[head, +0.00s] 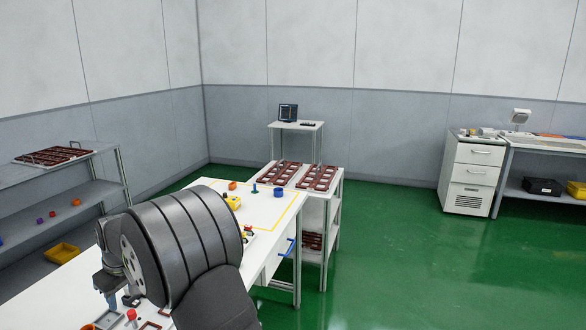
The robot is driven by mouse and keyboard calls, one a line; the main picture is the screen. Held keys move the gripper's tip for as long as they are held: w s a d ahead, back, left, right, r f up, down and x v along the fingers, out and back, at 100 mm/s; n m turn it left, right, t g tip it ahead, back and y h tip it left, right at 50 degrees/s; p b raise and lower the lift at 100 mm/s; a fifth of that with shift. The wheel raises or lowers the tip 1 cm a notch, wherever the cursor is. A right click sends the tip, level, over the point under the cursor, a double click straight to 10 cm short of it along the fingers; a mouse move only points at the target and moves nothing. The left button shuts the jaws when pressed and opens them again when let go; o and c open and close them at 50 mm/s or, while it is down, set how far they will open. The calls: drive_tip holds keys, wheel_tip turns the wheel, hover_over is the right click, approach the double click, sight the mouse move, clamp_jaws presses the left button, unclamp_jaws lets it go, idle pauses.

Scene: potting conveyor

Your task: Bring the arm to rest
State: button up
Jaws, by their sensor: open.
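My arm (185,245) fills the lower left foreground, with a large dark ribbed joint above the white worktable (205,188). My gripper (111,299) shows small and partly hidden at the left of that joint, pointing down over the near part of the table. Its jaws are open, and I see nothing held in them. The arm hides much of the table's middle.
Small coloured parts, including a yellow one (232,202), lie on the table. A red-knobbed part (131,315) stands near my gripper. A stand with brown trays (318,178) adjoins the far end. Shelves (70,200) stand left. Green floor (420,260) is clear at right.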

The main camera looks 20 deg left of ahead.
drive_tip(key=s+d+m, duration=0.3)
drive_tip(key=s+d, duration=0.3)
drive_tip(key=d, duration=0.3)
drive_tip(key=shift+t, duration=0.4)
drive_tip(key=s+a+f, duration=0.6)
drive_tip(key=s, duration=0.1)
drive_tip(key=shift+s+a+f, duration=0.2)
drive_tip(key=shift+a+f, duration=0.1)
drive_tip(key=shift+a, duration=0.1)
drive_tip(key=w+d+r, duration=0.6)
drive_tip(key=w+d, duration=0.1)
drive_tip(key=w+a+n, duration=0.2)
drive_tip(key=w+a, duration=0.2)
drive_tip(key=a, duration=0.3)
drive_tip(key=shift+w+r+g, duration=0.3)
drive_tip(key=shift+w, duration=0.05)
drive_tip(key=shift+d, duration=0.1)
